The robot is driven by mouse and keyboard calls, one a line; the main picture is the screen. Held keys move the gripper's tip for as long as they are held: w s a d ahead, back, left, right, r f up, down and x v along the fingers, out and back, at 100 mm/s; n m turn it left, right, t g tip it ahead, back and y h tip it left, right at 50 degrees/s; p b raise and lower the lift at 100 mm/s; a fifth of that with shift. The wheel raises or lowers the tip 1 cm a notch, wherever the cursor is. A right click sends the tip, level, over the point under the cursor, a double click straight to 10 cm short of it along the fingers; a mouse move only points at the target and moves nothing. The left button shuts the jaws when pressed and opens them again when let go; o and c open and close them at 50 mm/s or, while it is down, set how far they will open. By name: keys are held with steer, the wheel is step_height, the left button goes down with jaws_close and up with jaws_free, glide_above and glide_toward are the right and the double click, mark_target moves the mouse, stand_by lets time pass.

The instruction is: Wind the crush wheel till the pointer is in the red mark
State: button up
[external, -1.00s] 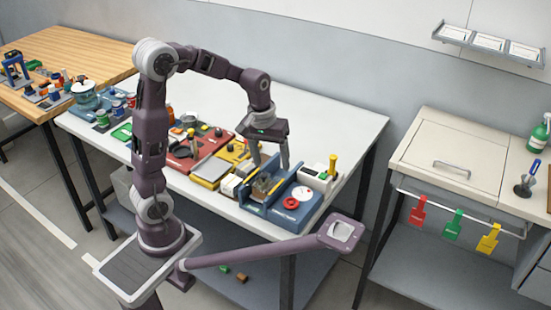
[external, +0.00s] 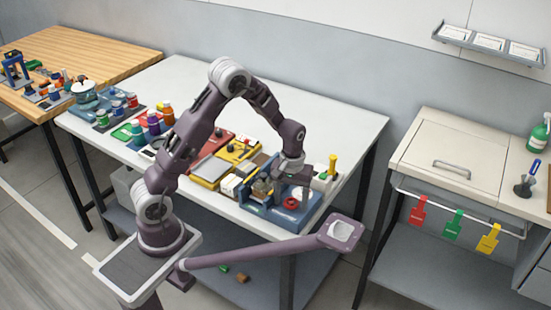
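The blue crush machine (external: 283,221) stands at the front right of the white table. Its small red wheel (external: 291,203) sits on the top. A round white dial with red on it, to the right of the wheel, is now mostly covered by my gripper, and I cannot read its pointer. My gripper (external: 291,190) points down over the machine, just behind the red wheel. Its fingers look spread apart, with nothing seen between them. I cannot tell whether they touch the wheel.
A white block with a yellow-handled tool (external: 332,166) stands right behind the machine. A yellow tray (external: 210,170) and red case lie to the left, with several bottles beyond. The table's back right is clear. Small blocks lie on the shelf below.

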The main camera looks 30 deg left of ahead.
mark_target(291, 202)
steer(key=c, duration=1.2)
steer(key=m, duration=0.2)
steer(key=shift+m, duration=0.4)
steer(key=o, duration=1.4)
step_height(291, 202, up, 7)
steer(key=shift+r, duration=0.1)
